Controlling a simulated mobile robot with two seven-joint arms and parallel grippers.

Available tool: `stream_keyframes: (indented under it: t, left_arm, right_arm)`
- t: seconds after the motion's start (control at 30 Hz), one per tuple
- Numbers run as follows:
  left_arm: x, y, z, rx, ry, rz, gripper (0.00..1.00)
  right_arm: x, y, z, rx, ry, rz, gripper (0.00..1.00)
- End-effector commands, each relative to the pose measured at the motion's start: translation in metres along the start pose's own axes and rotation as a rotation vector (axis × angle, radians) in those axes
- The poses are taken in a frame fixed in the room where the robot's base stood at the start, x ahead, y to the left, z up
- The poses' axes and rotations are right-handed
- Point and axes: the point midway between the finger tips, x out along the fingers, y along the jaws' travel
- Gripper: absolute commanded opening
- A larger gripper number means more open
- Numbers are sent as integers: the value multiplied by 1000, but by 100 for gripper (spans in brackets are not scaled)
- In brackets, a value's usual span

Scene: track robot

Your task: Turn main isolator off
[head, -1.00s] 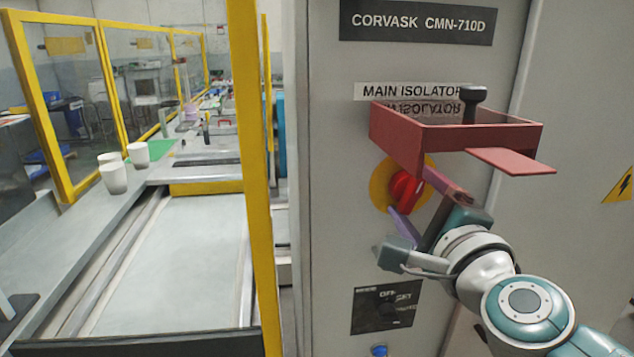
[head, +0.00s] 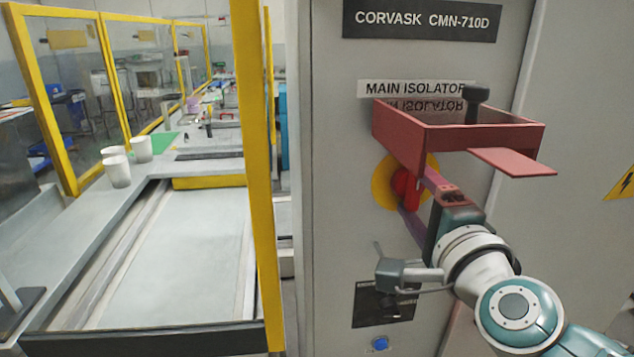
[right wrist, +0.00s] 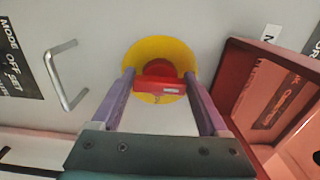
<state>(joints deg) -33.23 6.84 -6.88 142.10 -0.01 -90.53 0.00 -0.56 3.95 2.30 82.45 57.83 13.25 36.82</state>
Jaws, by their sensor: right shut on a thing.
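The main isolator is a red rotary knob (head: 404,186) on a round yellow plate (head: 383,188) on the grey cabinet front, under the "MAIN ISOLATOR" label (head: 416,88). My right gripper (head: 414,196) comes in from the lower right and is shut on the knob. In the right wrist view the red knob's grip bar (right wrist: 158,86) lies between the two purple fingers, in front of the yellow plate (right wrist: 160,48). The fingers and the red box hide part of the knob in the head view. My left gripper is not in view.
A metal handle (right wrist: 62,77) shows in the right wrist view. A yellow post (head: 254,150) and a conveyor bench with white cups (head: 141,149) are left.

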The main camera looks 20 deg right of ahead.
Motion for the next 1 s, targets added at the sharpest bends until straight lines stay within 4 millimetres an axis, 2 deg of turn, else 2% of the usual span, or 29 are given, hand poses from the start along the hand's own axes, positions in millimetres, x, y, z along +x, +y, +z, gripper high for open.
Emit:
stream_keyframes:
  t: [0.1,0.13,0.2,0.47,0.57,1.0]
  left_arm:
    - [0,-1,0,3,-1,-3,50]
    - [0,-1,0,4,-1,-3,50]
    - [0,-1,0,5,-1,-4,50]
    - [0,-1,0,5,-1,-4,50]
    - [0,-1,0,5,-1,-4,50]
    - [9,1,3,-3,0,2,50]
  right_arm:
    - [0,-1,0,1,1,-2,22]
    - [0,-1,0,1,1,-2,80]
    - [0,-1,0,1,1,-2,88]
    - [-1,0,0,2,1,-1,88]
    - [-7,0,0,3,0,0,88]
    - [-83,2,0,1,1,1,88]
